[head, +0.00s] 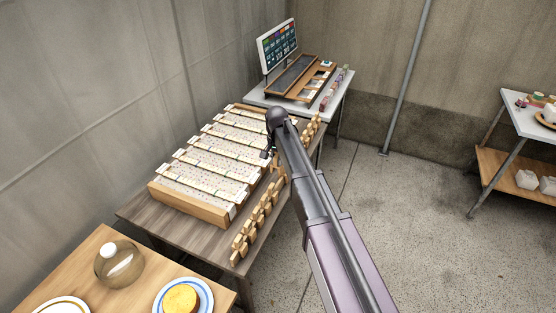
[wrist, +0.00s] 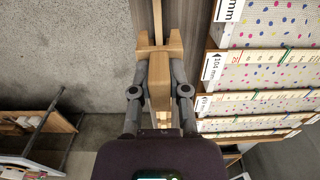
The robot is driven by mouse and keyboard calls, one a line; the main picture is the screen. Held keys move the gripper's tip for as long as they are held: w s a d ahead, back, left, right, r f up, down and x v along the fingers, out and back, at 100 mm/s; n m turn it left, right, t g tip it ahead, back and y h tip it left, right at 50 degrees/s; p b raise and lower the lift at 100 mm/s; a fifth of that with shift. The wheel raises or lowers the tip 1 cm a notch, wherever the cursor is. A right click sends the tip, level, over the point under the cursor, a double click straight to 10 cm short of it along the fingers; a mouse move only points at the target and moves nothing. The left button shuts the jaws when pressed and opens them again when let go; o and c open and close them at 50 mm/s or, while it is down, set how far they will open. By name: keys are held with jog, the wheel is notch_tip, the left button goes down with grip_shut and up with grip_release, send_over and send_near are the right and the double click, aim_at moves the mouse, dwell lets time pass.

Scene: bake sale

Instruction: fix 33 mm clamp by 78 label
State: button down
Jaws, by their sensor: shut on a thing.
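My gripper (wrist: 159,92) is shut on a pale wooden clamp (wrist: 160,62), with one finger on each side of its block. The clamp's forked end and a thin bar point up in the wrist view. The stepped rack (wrist: 268,76) stands to its right, apart from it. One rack label (wrist: 212,67) reads 104 mm; I cannot make out a 78. In the head view my gripper (head: 268,151) is at the rack's right side, and my arm hides part of it. I cannot read the held clamp's size.
Several wooden clamps (head: 258,220) stand in a row along the right edge of the brown table (head: 180,226). Behind is a small table with a screen (head: 277,45) and a wooden tray (head: 293,77). Floor (head: 440,220) is clear to the right.

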jog(key=s+a+r+p, duration=0.1)
jog(key=s+a, duration=1.4)
jog(key=shift+a+r+p, duration=0.35)
jog(key=shift+a+r, duration=0.05)
jog(key=shift+f, duration=0.15)
jog(key=shift+f+b, duration=2.4)
jog(key=shift+b, duration=0.1)
jog(key=shift+s+r, duration=0.15)
jog(key=shift+r, duration=0.05)
